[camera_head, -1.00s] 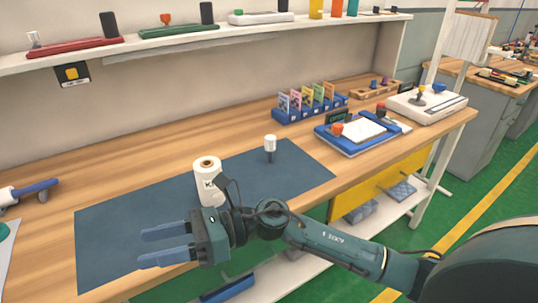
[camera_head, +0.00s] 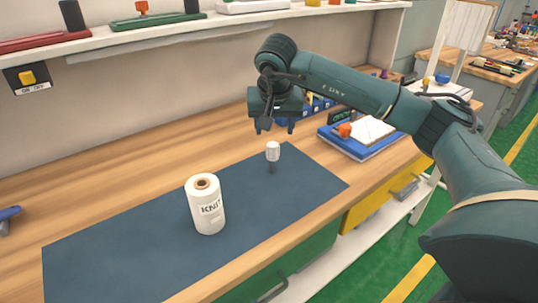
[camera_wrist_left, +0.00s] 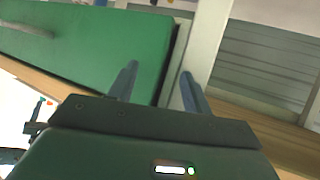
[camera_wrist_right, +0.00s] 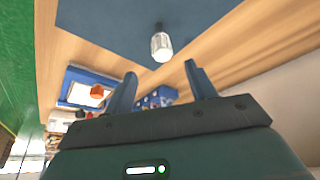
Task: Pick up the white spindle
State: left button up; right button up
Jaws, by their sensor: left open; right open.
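The white spindle (camera_head: 273,151) stands upright on the dark blue mat (camera_head: 120,245), a small white cylinder on a dark thin lower part. My right gripper (camera_head: 276,125) points down, open and empty, and appears above the spindle in the head view. In the right wrist view, the spindle (camera_wrist_right: 161,45) is seen ahead of and between the open fingers (camera_wrist_right: 160,75), clear of both. My left gripper (camera_wrist_left: 159,72) is open and empty in the left wrist view, facing a green panel; it is outside the head view.
A large white spool marked KNIT (camera_head: 207,205) stands on the mat, left of the spindle. A blue tray (camera_head: 352,143) and a blue card rack (camera_head: 318,104), partly hidden by my arm, are behind on the right. A shelf (camera_head: 180,38) overhangs the bench's back. The mat's left part is clear.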

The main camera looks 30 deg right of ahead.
aim_at(273, 145)
jog(key=x, duration=0.4)
jog(key=shift+f, duration=0.2)
jog(key=shift+p+x, duration=0.55)
jog(key=shift+x, duration=2.4)
jog(key=shift+w, duration=0.1)
jog(key=shift+c, duration=0.4)
jog(key=shift+r, duration=0.1)
jog(key=c, duration=1.1)
